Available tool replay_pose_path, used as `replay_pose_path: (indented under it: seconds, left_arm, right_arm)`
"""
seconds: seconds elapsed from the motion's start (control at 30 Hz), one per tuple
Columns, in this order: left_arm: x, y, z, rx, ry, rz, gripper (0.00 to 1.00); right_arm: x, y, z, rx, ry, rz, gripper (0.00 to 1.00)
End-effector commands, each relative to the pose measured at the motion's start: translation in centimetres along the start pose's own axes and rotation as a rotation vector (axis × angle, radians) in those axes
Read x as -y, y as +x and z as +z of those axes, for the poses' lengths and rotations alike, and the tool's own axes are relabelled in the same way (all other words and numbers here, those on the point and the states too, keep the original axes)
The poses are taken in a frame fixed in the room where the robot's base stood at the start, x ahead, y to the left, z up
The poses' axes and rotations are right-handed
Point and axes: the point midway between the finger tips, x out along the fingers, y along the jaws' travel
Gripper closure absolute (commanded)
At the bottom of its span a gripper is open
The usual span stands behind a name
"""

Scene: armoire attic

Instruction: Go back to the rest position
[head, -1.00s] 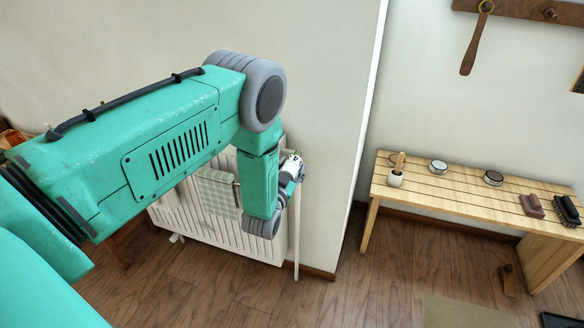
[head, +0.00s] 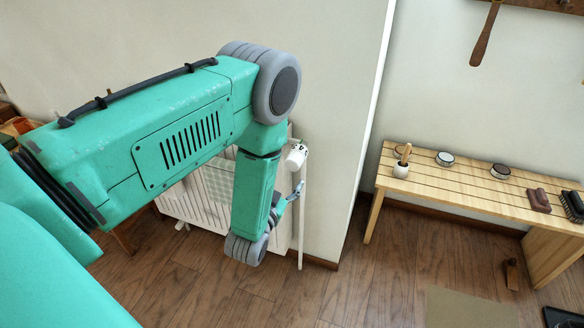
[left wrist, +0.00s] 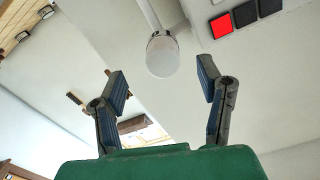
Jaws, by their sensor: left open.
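My left arm crosses the head view from the left, and its gripper (head: 294,194) hangs low beside the radiator (head: 188,208). In the left wrist view the two dark fingers (left wrist: 162,88) are spread wide with nothing between the pads. A white radiator valve knob (head: 296,156) is just above the gripper, apart from it in the head view. A white, rounded knob-like end (left wrist: 162,55) on a pipe shows beyond the fingers in the left wrist view. My right gripper is not in either view.
A white pipe (head: 302,225) runs down to the floor by the wall corner (head: 368,120). The wooden floor (head: 385,275) between is clear. A red square (left wrist: 221,25) shows in the left wrist view.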

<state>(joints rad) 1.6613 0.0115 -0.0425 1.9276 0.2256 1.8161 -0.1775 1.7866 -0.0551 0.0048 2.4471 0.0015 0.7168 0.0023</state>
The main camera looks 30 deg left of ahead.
Motion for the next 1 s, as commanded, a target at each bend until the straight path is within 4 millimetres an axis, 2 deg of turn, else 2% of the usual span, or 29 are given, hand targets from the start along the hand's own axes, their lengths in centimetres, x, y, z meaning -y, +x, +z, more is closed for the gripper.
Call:
replay_pose_path:
  seconds: [0.1,0.2,0.8,0.87,0.93,1.0]
  left_arm:
    - [0.0,-1.4,0.1,0.003,0.000,0.000,0.39]
    - [0.0,-2.1,0.1,0.002,0.000,0.000,0.39]
    - [-0.1,-2.3,0.2,0.007,-0.001,0.003,0.39]
    - [-0.3,-2.5,0.7,0.040,-0.005,0.016,0.39]
    - [-0.9,-3.5,2.0,0.129,-0.016,0.050,0.39]
    - [-1.9,-5.3,4.0,0.275,-0.032,0.104,0.39]
  right_arm:
    - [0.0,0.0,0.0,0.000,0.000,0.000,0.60]
    - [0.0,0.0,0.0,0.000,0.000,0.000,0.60]
    - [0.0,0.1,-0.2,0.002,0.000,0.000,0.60]
    - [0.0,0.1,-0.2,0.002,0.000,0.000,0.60]
    - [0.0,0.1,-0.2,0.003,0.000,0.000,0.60]
    - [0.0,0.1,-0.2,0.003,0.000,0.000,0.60]
